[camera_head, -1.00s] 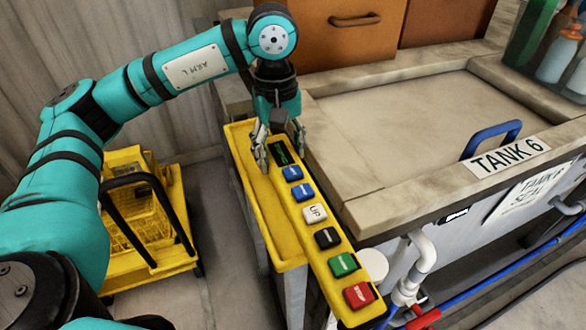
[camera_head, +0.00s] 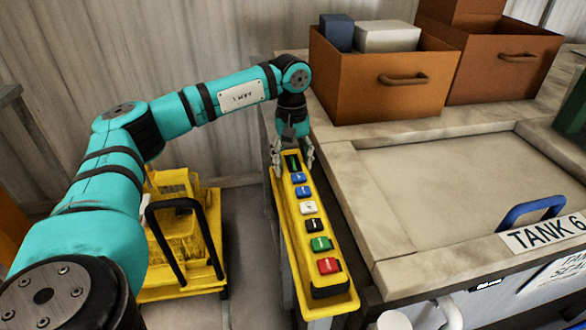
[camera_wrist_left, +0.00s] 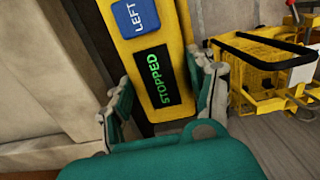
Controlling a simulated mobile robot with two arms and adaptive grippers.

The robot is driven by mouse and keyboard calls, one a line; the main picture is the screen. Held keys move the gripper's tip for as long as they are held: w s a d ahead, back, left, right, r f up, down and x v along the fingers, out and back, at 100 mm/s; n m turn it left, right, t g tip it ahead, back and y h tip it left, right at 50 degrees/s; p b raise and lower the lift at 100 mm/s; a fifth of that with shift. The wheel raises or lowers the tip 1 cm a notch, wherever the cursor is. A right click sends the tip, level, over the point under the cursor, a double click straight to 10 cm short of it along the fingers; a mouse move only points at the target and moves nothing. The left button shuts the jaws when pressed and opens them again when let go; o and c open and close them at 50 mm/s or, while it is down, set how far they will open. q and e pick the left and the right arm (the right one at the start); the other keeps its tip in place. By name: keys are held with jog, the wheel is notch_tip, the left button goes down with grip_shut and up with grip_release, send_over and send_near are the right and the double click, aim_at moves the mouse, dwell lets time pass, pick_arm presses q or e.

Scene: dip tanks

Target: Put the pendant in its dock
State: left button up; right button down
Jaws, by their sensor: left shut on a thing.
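The pendant is a long yellow control box (camera_head: 301,222) with a black STOPPED display and a column of blue, white, black, green and red buttons. My left gripper (camera_head: 294,160) is shut on its display end, with the fingers on either side. In the left wrist view my gripper (camera_wrist_left: 165,100) straddles the pendant (camera_wrist_left: 148,48) beside the display. The dock appears to be the yellow tray (camera_head: 284,248) alongside the tank. The pendant lies lengthwise over the tray, its red-button end within the tray's near outline. I cannot tell whether it rests on the tray's floor or hangs just above.
Tank 6 (camera_head: 520,238) with a blue handle (camera_head: 530,210) stands to the right behind a stone rim. Orange bins (camera_head: 385,85) stand behind it. A yellow cart (camera_head: 180,235) with a black handle is on the floor at left, with open floor between it and the tray.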

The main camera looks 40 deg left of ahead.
pick_arm(q)
notch_tip(320, 180, down, 3)
jog(key=shift+d+r+p, duration=0.1)
jog(key=shift+r+p, duration=0.05)
jog(key=shift+p, duration=0.55)
jog(key=shift+f, duration=0.3)
jog(key=o, duration=1)
jog(key=shift+f, duration=0.1)
jog(key=o, duration=0.3)
jog(key=shift+s, duration=0.1)
